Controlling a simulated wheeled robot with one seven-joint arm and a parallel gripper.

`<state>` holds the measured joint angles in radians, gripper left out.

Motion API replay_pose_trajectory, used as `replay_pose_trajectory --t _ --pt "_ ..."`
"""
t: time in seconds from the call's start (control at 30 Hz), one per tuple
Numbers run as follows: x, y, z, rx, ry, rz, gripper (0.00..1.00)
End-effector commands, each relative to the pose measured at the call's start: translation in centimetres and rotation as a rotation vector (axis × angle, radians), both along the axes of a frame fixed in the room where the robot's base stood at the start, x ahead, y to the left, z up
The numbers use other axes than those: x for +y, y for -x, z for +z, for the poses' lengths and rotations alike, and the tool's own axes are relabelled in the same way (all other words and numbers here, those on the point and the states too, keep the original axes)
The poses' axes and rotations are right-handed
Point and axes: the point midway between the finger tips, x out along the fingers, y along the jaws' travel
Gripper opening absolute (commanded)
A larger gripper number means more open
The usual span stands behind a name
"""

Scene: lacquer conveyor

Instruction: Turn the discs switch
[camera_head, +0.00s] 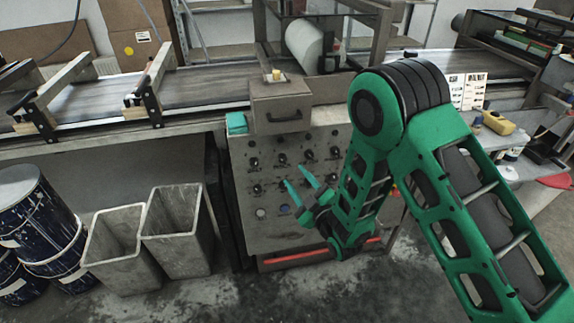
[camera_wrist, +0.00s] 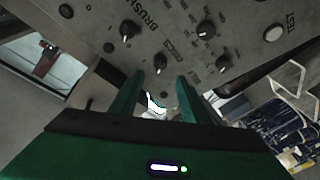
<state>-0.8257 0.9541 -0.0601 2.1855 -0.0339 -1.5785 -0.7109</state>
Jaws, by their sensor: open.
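The grey control panel (camera_head: 262,222) stands under the conveyor and carries several black rotary knobs, including a knob (camera_head: 281,159) in its middle. My gripper (camera_head: 300,184) is open in front of the panel, its two green fingers apart and pointing toward it. In the wrist view my gripper (camera_wrist: 158,82) has nothing visible between its fingertips. A knob with a pale pointer (camera_wrist: 129,31) shows above the left finger, and two more knobs (camera_wrist: 205,30) (camera_wrist: 223,63) show to the right.
A grey box with a handle (camera_head: 281,108) sits above the panel. The conveyor (camera_head: 200,88) runs along the back. Two grey bins (camera_head: 178,245) (camera_head: 122,262) and dark blue drums (camera_head: 35,215) stand at left. A shelf with bottles (camera_head: 530,170) is at right.

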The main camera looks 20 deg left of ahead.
Motion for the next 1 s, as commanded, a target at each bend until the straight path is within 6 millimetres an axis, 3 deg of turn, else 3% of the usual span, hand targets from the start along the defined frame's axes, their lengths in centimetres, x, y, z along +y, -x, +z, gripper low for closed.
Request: replay_pose_trajectory --t 0.4,0.9,1.0 --pt "4.8 -4.8 0.0 0.000 0.000 -0.001 0.42" --pt "5.9 -5.8 0.0 0.000 0.001 -0.001 0.42" --pt "5.9 -5.8 0.0 0.000 0.001 -0.001 0.18"
